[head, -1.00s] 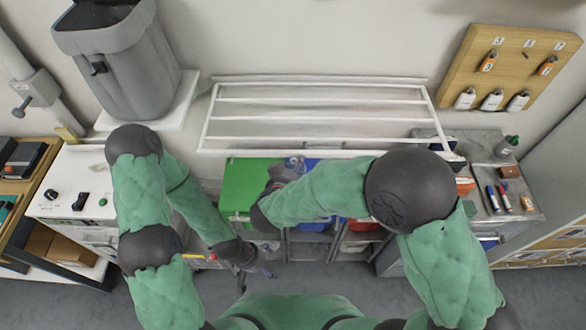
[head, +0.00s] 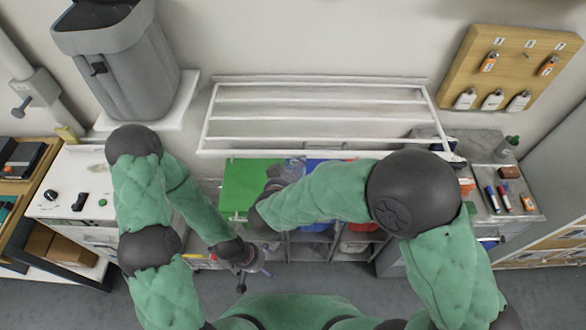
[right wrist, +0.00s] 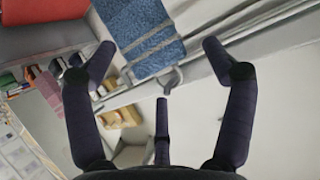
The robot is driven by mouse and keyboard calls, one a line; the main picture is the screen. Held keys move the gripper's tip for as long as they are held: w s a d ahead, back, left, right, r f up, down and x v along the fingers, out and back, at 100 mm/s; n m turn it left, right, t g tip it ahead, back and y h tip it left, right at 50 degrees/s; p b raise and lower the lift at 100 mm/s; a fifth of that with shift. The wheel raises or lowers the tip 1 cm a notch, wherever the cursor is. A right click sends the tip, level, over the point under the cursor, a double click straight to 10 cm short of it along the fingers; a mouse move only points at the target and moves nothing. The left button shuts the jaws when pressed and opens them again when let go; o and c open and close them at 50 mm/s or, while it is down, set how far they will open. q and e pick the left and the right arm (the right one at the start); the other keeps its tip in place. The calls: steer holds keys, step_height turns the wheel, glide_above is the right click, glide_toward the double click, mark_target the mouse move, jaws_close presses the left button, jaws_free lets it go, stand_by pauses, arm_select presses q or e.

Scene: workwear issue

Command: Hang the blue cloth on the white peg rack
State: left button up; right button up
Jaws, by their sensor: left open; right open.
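The white rack (head: 320,140), a frame of several long bars, is on the wall at the centre of the head view. A blue textured cloth (right wrist: 143,30) shows at the top of the right wrist view, crossed by pale bands. A pale hook-like piece (right wrist: 174,80) is just below it. My right gripper (head: 288,172) is open below the rack's front bar; in the right wrist view its fingers spread below and to either side of the cloth, and I see no grip on it. My left gripper (head: 255,272) is open and low, its jaws small and apparently empty.
A grey bin (head: 125,65) stands on a white shelf at upper left. A green panel (head: 245,185) lies below the rack. A wooden board (head: 510,65) holds tagged items.

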steer(key=v, duration=1.1)
